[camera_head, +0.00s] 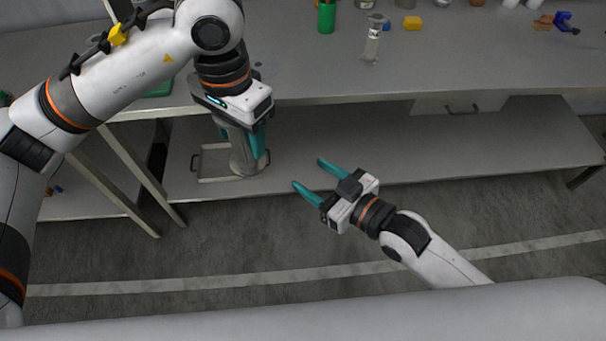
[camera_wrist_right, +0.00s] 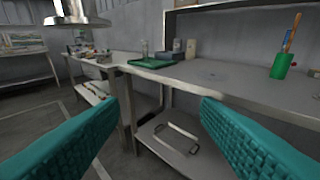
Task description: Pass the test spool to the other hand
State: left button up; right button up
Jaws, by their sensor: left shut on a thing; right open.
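The test spool (camera_head: 240,148) is a grey metal pipe with a wide round flange at its lower end. My left gripper (camera_head: 256,142) points down and is shut on it, hiding its upper part. The spool hangs roughly upright in front of the bench. In the right wrist view its flange (camera_wrist_right: 76,20) shows at the upper left, above the left finger and cut by the top edge. My right gripper (camera_head: 308,173) is open and empty, a short way right of the spool and slightly lower. Its fingers point toward the upper left, apart from the spool.
The bench (camera_head: 440,60) has a lower shelf (camera_head: 400,140). A tray with handles (camera_head: 205,162) appears behind the spool. On the bench stand a green cup (camera_head: 326,18), a small metal pipe piece (camera_head: 372,42) and a yellow block (camera_head: 412,23). The floor in front is clear.

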aim_at(250, 151)
jog(key=s+a+r+n+g+y, duration=0.1)
jog(key=s+a+r+y, duration=0.15)
jog(key=r, duration=0.25)
jog(key=s+a+r+n+y, duration=0.1)
jog(key=s+r, duration=0.3)
jog(key=r, duration=0.2)
jog(key=x, duration=1.1)
jog(key=shift+w+a+r, duration=0.15)
jog(key=shift+w+a, duration=0.05)
jog(key=shift+a, duration=0.15)
jog(key=c, duration=1.1)
pick_arm(q)
jog(key=o, duration=1.2)
jog(key=shift+c, duration=0.2)
pick_arm(e)
jog(key=shift+r, duration=0.1)
grip_shut()
pick_arm(q)
jog(key=shift+r, duration=0.1)
